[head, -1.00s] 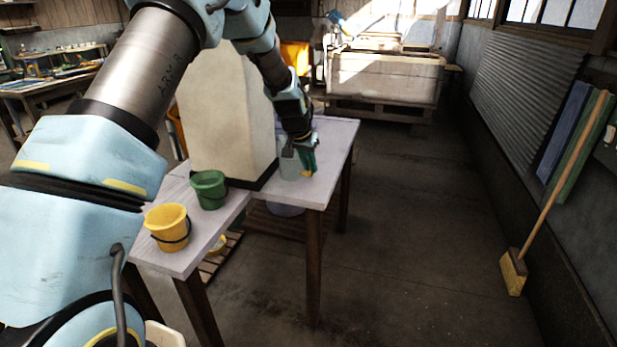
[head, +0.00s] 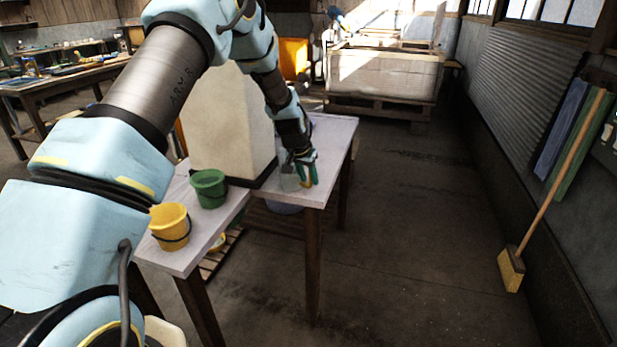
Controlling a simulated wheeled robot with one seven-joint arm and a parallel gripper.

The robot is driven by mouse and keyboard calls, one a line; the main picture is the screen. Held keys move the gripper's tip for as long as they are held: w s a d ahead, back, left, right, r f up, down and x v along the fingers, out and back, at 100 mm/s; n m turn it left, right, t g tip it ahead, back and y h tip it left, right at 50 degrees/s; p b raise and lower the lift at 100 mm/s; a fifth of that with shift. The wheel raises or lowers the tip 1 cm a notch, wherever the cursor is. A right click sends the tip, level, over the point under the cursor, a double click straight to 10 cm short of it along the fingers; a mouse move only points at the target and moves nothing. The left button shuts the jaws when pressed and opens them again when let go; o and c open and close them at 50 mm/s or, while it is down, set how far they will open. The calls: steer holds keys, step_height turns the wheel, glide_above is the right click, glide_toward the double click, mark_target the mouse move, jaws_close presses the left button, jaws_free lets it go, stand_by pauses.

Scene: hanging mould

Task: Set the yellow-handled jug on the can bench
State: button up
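A pale, translucent jug (head: 288,179) stands on, or just above, the white-topped table (head: 335,150), right of the tall cream block. A small bit of yellow, likely its handle, shows at my gripper. My gripper (head: 306,172), with green fingers, points down at the jug's right side. The fingers are too small and overlapped to tell whether they are closed on the handle. A wooden bench (head: 60,88) with small items stands at the far left; I cannot tell whether it is the can bench.
A green bucket (head: 209,188) and a yellow bucket (head: 170,226) stand on the table's near arm. The tall cream block (head: 228,125) stands behind them. A broom (head: 511,270) leans at the right wall. The floor between is clear.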

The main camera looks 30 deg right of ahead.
steer(key=shift+o, duration=0.4)
steer(key=shift+r, duration=0.1)
steer(key=shift+r, duration=0.15)
steer(key=b+v, duration=0.2)
steer(key=v, duration=0.9)
steer(key=shift+a+r, duration=0.15)
steer(key=shift+r, duration=0.2)
steer(key=s+a+r+n+y, duration=0.1)
steer(key=s+a+n, duration=0.15)
steer(key=a, duration=0.95)
steer(key=s+a+r+n+y, duration=0.1)
steer(key=s+a+n, duration=0.15)
steer(key=a, duration=0.95)
steer(key=s+a+n+g+y, duration=0.1)
steer(key=s+a+n, duration=0.3)
steer(key=s+a, duration=0.8)
steer(key=a, duration=0.2)
steer(key=shift+a+f+n+y, duration=0.25)
steer(key=shift+a+n+y, duration=0.05)
